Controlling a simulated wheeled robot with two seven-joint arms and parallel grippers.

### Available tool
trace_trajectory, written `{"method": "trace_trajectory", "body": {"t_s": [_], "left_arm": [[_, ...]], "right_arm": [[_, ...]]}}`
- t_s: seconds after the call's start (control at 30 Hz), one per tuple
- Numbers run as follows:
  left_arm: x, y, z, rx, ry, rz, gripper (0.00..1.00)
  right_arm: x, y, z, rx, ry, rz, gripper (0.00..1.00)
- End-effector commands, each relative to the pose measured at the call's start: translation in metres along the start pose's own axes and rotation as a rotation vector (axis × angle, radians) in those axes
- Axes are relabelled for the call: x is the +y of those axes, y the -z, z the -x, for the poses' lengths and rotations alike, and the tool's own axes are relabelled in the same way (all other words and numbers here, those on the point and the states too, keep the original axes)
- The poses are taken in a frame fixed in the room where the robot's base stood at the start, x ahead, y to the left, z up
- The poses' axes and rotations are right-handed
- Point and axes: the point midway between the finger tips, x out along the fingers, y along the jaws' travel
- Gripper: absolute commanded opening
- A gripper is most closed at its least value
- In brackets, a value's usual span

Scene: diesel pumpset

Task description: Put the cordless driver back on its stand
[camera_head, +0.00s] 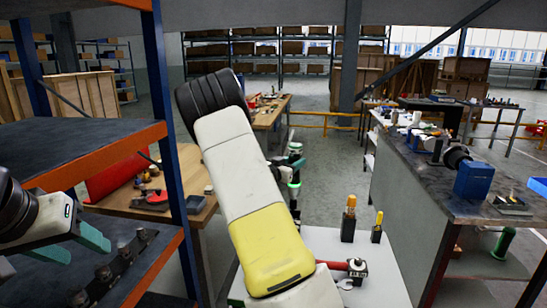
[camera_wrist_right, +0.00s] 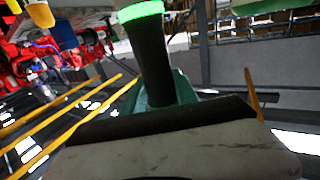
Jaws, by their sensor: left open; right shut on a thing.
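My right arm reaches across the middle of the head view. Its gripper (camera_head: 289,167) is partly hidden behind my forearm and shut on a dark, upright tool with a glowing green ring, which appears to be the cordless driver (camera_head: 293,194). In the right wrist view, the driver (camera_wrist_right: 155,65) rises as a black cylinder from between teal fingers (camera_wrist_right: 170,90); its full shape cannot be seen. My left gripper (camera_head: 76,244) is open and empty beside the orange-edged shelf. I cannot identify the driver's stand with certainty.
A workbench (camera_head: 420,180) stands at right. A blue-and-orange shelf (camera_head: 90,140) blocks the left. Open floor (camera_head: 330,170) lies beyond the gripper.

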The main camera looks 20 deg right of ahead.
Motion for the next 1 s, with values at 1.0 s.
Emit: {"method": "trace_trajectory", "body": {"t_s": [1.0], "left_arm": [[0.000,0.000,0.000,0.000,0.000,0.000,0.52]], "right_arm": [[0.000,-0.097,-0.001,0.004,0.000,0.000,0.00]]}}
